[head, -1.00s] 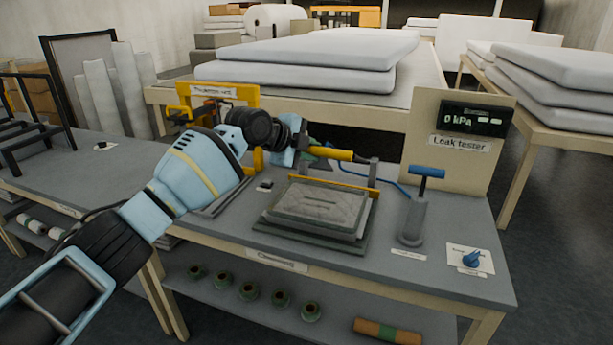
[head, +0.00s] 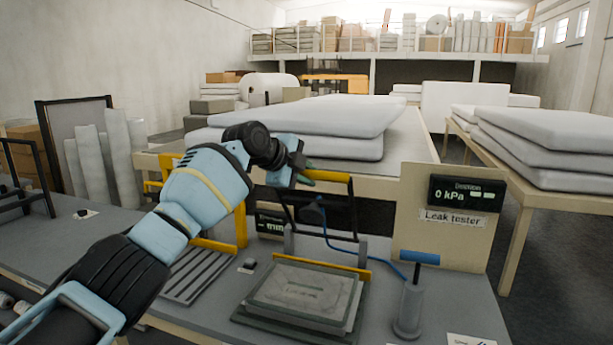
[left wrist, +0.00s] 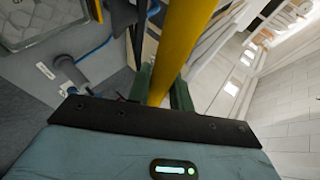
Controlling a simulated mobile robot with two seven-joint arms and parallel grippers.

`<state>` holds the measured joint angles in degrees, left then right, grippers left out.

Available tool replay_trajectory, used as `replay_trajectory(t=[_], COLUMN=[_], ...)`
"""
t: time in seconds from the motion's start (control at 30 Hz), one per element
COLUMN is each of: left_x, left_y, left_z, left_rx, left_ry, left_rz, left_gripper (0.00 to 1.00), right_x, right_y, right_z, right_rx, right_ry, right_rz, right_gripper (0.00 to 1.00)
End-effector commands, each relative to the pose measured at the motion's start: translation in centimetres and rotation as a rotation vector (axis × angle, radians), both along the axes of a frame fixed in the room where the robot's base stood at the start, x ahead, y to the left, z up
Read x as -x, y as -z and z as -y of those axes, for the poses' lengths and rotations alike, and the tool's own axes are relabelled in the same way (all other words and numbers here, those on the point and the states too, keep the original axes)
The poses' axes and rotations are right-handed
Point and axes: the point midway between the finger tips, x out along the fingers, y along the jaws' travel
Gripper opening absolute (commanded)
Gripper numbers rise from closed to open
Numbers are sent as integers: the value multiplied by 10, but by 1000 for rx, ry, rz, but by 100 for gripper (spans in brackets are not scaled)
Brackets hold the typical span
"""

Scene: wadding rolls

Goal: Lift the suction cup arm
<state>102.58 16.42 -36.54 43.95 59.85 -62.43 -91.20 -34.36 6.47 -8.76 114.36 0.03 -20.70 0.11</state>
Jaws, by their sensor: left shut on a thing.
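The suction cup arm is a dark hinged frame with a yellow handle bar (head: 332,177) across its top. It stands raised above the grey plate unit (head: 300,297) on the bench. My left gripper (head: 303,178) is shut around the yellow bar near its left end. In the left wrist view the yellow bar (left wrist: 180,40) runs between the green fingers (left wrist: 165,92). A blue hose (head: 345,252) runs from below the arm toward the hand pump (head: 410,300). My right gripper is not in view.
The Leak tester panel (head: 450,222) stands to the right, its display reading 0 kPa. A table with white padded slabs (head: 310,120) is behind. Space above the plate unit is open.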

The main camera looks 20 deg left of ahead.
Motion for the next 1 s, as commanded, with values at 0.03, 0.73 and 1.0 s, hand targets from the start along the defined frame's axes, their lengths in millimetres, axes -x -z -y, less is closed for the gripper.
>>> replay_trajectory(t=[0.03,0.73,1.0], left_x=[-1,-1,12], left_y=[-6,-6,-17], left_z=[-2,-2,-9], left_rx=[2,2,3], left_ry=[-7,-5,-4], left_rz=[16,15,17], left_gripper=[0,43,43], right_x=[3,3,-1], right_y=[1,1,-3], right_z=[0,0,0], right_rx=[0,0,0], right_ry=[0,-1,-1], right_rz=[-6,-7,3], right_gripper=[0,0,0])
